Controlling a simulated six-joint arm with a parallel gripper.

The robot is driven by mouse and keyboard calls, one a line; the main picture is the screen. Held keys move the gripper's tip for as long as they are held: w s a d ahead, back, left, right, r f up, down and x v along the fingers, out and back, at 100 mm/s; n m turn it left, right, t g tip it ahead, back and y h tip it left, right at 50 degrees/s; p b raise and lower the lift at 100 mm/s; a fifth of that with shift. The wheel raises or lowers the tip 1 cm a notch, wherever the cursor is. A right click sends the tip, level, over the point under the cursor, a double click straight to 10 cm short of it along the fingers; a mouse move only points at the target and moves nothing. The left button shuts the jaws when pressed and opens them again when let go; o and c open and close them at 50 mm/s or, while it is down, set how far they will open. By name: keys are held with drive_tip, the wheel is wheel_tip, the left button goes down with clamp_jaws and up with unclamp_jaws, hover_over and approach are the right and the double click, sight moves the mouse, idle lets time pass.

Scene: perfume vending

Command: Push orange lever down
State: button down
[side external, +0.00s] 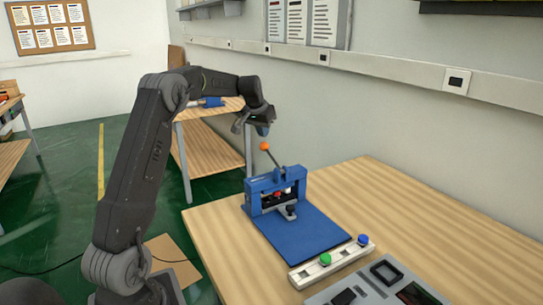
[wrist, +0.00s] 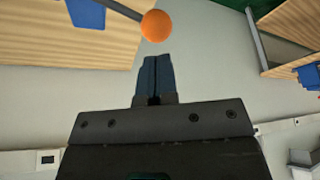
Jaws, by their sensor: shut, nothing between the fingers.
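The orange ball (side external: 265,146) tops a dark lever (side external: 274,158) that tilts up to the left from a blue press (side external: 276,190) on the wooden table. In the wrist view the orange ball (wrist: 156,26) sits just beyond my fingertips, with the lever rod (wrist: 122,9) running off to the upper left. My gripper (side external: 262,130) is shut and empty, just above the ball in the side view. In the wrist view my gripper fingers (wrist: 155,60) are together, with a visible gap to the ball. Part of the press frame (wrist: 86,13) shows at the top.
A blue base plate (side external: 310,235) lies in front of the press. A white strip (side external: 342,257) with a green button (side external: 325,259) and a blue button (side external: 363,240) lies nearer, beside a grey panel (side external: 385,285). The right of the table (side external: 400,205) is clear; a wall stands behind.

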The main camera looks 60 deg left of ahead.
sight(262, 145)
drive_tip(key=shift+f, duration=3.6)
idle(0.3)
drive_tip(key=shift+r, duration=5.65)
